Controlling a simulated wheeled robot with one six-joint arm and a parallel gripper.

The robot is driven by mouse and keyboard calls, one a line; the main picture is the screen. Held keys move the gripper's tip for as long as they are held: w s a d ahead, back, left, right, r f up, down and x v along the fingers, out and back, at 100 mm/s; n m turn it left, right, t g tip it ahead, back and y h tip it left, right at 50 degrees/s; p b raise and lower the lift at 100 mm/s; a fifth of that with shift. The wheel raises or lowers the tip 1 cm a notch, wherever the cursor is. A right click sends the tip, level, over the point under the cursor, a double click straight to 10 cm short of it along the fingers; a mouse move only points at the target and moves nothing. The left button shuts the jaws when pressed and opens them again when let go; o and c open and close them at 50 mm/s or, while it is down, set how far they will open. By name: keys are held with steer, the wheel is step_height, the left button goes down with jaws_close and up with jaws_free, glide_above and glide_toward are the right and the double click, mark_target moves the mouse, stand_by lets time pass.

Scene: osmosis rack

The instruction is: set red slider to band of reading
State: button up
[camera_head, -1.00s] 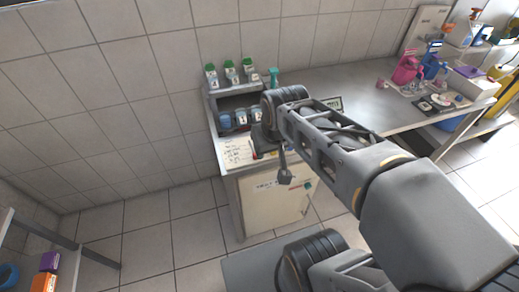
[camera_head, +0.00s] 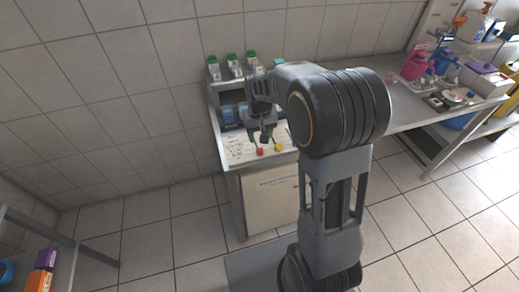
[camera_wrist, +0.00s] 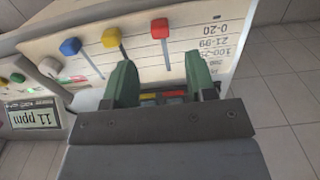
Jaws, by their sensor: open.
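The red slider (camera_wrist: 159,28) has a red knob on a thin stem and stands on a pale board (camera_wrist: 240,12) in the wrist view. Printed bands, upside down in that view, include 0-20 and 21-99; lower ones are partly hidden by a finger. A meter display (camera_wrist: 32,114) at the left reads 11 ppm, also upside down. My gripper (camera_wrist: 159,62) is open, its two green-padded fingers pointing at the board, with the red knob beyond the gap between them and nothing held. In the head view the red knob (camera_head: 260,152) shows just below my gripper (camera_head: 262,138).
A yellow slider knob (camera_wrist: 111,37) and a blue one (camera_wrist: 70,46) stand left of the red one in the wrist view. Green-capped bottles (camera_head: 232,64) stand on a shelf behind the board. Pink and blue bottles (camera_head: 415,66) stand far right on the counter.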

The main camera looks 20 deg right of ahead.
mark_target(260, 149)
step_height(260, 149, down, 8)
steer(key=shift+r, duration=0.1)
stand_by(0.4)
jaws_close()
stand_by(0.4)
